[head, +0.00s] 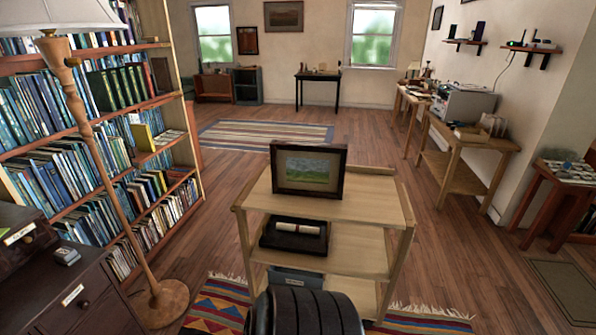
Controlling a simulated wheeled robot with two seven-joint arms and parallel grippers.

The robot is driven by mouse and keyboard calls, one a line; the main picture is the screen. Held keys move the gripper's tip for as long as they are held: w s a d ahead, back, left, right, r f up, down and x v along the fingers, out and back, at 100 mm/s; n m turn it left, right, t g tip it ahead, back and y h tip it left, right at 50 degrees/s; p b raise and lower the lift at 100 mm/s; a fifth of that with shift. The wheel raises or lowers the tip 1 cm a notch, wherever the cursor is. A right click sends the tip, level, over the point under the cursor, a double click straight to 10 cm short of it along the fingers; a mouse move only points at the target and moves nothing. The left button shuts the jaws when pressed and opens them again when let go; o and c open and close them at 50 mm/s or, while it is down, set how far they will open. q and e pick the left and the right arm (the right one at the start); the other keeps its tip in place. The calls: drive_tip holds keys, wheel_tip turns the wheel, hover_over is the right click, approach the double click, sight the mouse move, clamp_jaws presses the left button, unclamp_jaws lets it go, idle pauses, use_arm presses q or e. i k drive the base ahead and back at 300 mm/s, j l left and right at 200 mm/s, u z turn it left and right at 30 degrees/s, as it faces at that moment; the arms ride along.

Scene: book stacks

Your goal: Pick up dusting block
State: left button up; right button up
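I cannot tell for sure which thing is the dusting block. A small grey block-like object (67,255) lies on top of the dark wooden cabinet (90,290) at the lower left. A dark tray (270,240) with a pale roll-like or block-like object (298,226) in it sits on the middle shelf of the light wooden cart (375,200) in front of me. Both objects are too small to make out in detail. Neither of my grippers is in view.
A framed landscape picture (308,169) stands on the cart's top. A floor lamp (160,296) stands between the cabinet and the cart, before a full bookcase (185,110). Side tables (470,144) line the right wall. Wooden floor (470,240) is clear right of the cart.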

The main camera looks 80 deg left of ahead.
sight(65, 256)
drive_tip(key=l+u, duration=0.1)
drive_tip(key=u, duration=4.35)
